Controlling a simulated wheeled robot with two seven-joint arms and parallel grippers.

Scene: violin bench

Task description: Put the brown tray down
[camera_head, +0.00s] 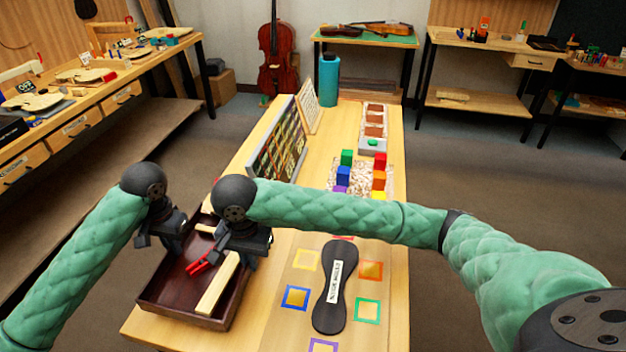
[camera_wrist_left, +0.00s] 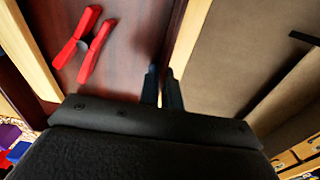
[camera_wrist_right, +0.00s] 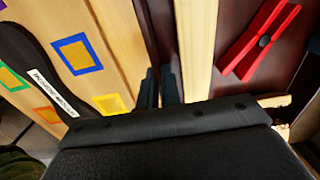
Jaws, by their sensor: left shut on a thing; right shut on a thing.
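The brown tray (camera_head: 178,316) lies at the near left of the bench, beside the bench's left edge. I cannot tell whether its base touches the bench top. It holds a red clip-like tool (camera_wrist_left: 84,42) and light wooden strips (camera_head: 218,284). My left gripper (camera_wrist_left: 162,86) is shut on the tray's left wall. My right gripper (camera_wrist_right: 160,86) is shut on its right wall.
Coloured blocks (camera_head: 379,180), a leaning board (camera_head: 278,143) and a teal cylinder (camera_head: 329,80) stand farther back on the bench (camera_head: 225,340).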

